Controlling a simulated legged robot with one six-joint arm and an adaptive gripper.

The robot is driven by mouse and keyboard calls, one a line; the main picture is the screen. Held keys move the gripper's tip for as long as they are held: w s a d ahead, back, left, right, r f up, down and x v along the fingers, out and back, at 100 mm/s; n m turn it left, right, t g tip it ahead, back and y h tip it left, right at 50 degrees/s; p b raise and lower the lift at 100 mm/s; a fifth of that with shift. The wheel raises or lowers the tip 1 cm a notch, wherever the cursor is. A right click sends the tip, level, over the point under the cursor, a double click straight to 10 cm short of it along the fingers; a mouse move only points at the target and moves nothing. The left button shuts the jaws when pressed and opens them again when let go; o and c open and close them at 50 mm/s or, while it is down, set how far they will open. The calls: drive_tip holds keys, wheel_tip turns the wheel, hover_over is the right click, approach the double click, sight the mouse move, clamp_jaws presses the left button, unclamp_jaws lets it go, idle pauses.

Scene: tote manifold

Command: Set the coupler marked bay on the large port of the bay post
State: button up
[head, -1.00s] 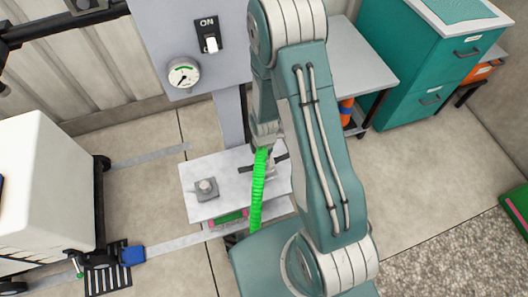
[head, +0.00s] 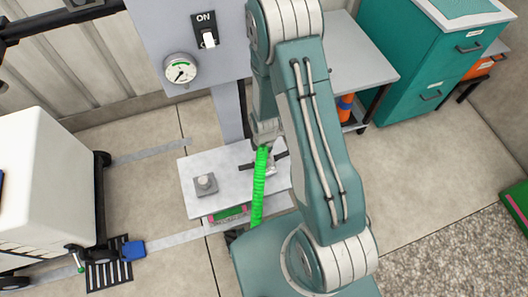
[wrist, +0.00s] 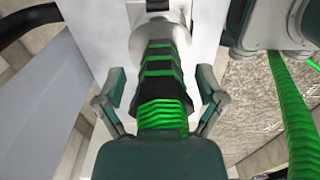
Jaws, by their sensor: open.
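A black coupler with bright green bands (wrist: 157,75) sits at the end of a ribbed green hose (wrist: 162,116) in the wrist view. Its far end meets a round pale grey port flange (wrist: 150,32); I cannot tell how deeply it is seated. No marking on the coupler is readable. My gripper (wrist: 158,88) is open, with one finger on each side of the coupler and gaps between. In the head view my gripper (head: 264,135) is above the white shelf (head: 225,165), and the green hose (head: 258,190) hangs down in front of it.
A grey panel (head: 150,30) with an ON switch (head: 206,31) and a gauge (head: 180,70) stands behind. A small grey fitting (head: 205,184) is on the shelf's left. A white tank (head: 45,190) is at left, teal cabinets (head: 425,60) at right. Another green hose (wrist: 292,115) passes at right.

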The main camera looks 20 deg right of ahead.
wheel_tip(320, 180, up, 12)
drive_tip(key=shift+f, duration=0.1)
idle(0.6)
idle(0.4)
drive_tip(key=shift+w+r, duration=0.1)
drive_tip(key=shift+r, duration=0.15)
drive_tip(key=s+r+m+t, duration=0.2)
drive_tip(key=s+r+m, duration=0.2)
drive_tip(key=r, duration=0.5)
drive_tip(key=s+r+m+t, duration=0.1)
drive_tip(key=s+r+m, duration=0.4)
drive_tip(key=r+m, duration=0.3)
drive_tip(key=s+r+m+t, duration=0.2)
drive_tip(key=s+r+m, duration=0.3)
drive_tip(key=r, duration=0.7)
drive_tip(key=shift+s+m+t, duration=0.2)
drive_tip(key=shift+m+t, duration=0.1)
drive_tip(key=shift+m, duration=0.2)
